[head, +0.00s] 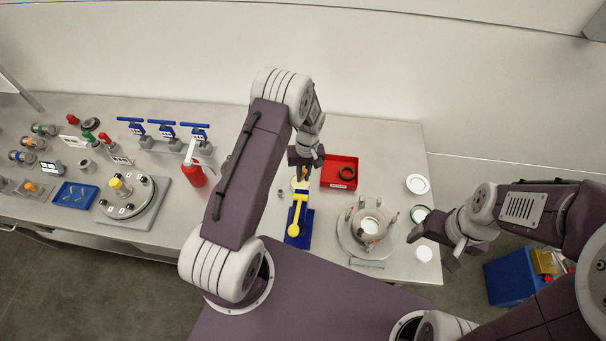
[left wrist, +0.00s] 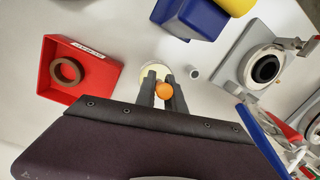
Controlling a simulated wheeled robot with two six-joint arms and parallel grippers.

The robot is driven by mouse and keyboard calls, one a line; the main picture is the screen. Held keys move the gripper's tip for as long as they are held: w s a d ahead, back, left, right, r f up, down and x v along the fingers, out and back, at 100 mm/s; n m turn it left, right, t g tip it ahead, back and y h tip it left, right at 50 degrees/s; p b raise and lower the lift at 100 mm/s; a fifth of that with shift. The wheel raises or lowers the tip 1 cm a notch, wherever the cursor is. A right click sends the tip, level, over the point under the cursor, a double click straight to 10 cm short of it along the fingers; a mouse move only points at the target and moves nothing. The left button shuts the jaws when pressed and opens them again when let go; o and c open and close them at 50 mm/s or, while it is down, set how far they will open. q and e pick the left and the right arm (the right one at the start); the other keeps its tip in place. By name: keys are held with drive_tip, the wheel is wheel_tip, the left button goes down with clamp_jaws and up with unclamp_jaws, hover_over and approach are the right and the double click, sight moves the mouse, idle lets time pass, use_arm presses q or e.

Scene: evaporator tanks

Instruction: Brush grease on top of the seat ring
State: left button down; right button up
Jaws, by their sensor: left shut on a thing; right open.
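My left gripper (head: 304,163) is shut on a brush, whose orange knob (left wrist: 163,90) shows between the fingertips in the left wrist view (left wrist: 162,92). The brush's bristles are hidden. A pale round pot (left wrist: 155,72) lies right behind the fingertips; I cannot tell whether the brush touches it. A round metal fitting (head: 352,238) with a pale ring opening (head: 369,226) and several upright red-tipped clamps stands on the right of the bench, apart from the left gripper; it looks like the seat ring's place. My right gripper (head: 433,250) is open and empty at the bench's right edge.
A red tray (head: 341,184) with a brown ring (head: 347,172) stands right of my left gripper. A blue stand with a yellow tool (head: 297,215) is in front of it. A red bottle (head: 194,173) stands left. White discs (head: 417,184) lie at the right edge.

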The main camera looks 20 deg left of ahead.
use_arm(q)
drive_tip(key=shift+s+f+b, duration=0.1)
drive_tip(key=shift+f+b, duration=0.25)
drive_tip(key=shift+f, duration=0.05)
idle(1.2)
wheel_tip(320, 180, up, 7)
drive_tip(key=p, duration=0.5)
drive_tip(key=shift+r, duration=0.1)
idle(0.5)
